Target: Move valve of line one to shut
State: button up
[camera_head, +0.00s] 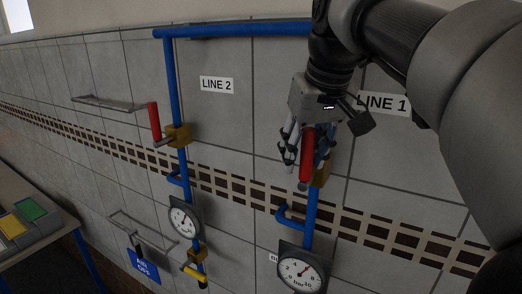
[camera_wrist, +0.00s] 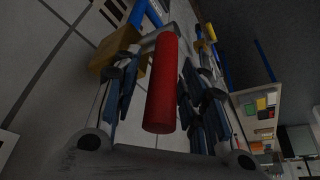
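The LINE 1 valve has a red handle grip (camera_head: 305,158) and a brass body (camera_head: 321,174) on a blue pipe below the LINE 1 sign (camera_head: 384,103). The grip stands roughly upright in the head view. My gripper (camera_head: 307,152) is at this handle, its fingers on both sides of the grip. In the wrist view the red grip (camera_wrist: 162,85) lies between the fingers, with a visible gap on the left and a narrow one on the right. The gripper looks open around it. The brass body (camera_wrist: 112,55) shows behind the left finger. Part of the valve is hidden by my gripper.
The LINE 2 valve with a red handle (camera_head: 154,121) is to the left. Two gauges (camera_head: 301,274) (camera_head: 183,220) and a yellow-handled valve (camera_head: 195,273) sit lower. Wall racks (camera_head: 105,103) and a table with colored bins (camera_head: 30,215) are at far left.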

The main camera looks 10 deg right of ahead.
grip_shut()
dwell(0.3)
dwell(0.3)
